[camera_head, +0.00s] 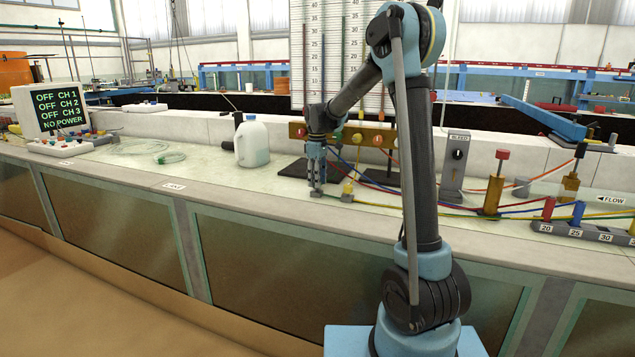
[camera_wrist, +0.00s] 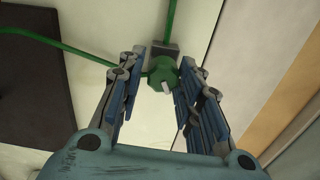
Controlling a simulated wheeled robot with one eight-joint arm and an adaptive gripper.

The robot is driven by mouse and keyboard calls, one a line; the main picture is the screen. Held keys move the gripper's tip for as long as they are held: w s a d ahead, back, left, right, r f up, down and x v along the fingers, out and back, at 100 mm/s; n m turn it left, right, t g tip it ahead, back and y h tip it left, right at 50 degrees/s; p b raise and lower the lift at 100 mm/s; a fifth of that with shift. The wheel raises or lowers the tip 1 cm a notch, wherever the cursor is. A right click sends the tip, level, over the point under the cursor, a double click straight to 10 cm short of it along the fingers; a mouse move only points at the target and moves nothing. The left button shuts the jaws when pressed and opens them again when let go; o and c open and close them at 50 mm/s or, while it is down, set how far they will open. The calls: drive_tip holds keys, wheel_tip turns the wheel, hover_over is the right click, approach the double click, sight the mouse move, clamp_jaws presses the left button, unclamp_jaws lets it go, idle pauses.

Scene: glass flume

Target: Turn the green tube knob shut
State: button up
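The green knob (camera_wrist: 163,70), a lobed green piece with a pale pointer, sits at a grey block (camera_wrist: 158,50) in the wrist view. Green tube runs from the block toward the top and off to the left. My gripper (camera_wrist: 163,66) has its two fingers apart, one on each side of the knob; a small gap shows on the left, and I cannot tell whether the right finger touches. In the head view my gripper (camera_head: 317,190) points down at the bench top, and its fingers hide the knob.
A white jug (camera_head: 252,142) stands left of my gripper. A brass manifold (camera_head: 350,134) with coloured knobs is behind it. A grey bleed box (camera_head: 455,165) and brass valve post (camera_head: 496,185) stand to the right. Coloured tubes cross the bench; its front edge is close.

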drive_tip(key=shift+s+r, duration=0.1)
drive_tip(key=shift+s, duration=0.05)
idle(0.3)
wheel_tip(320, 180, up, 12)
idle(0.4)
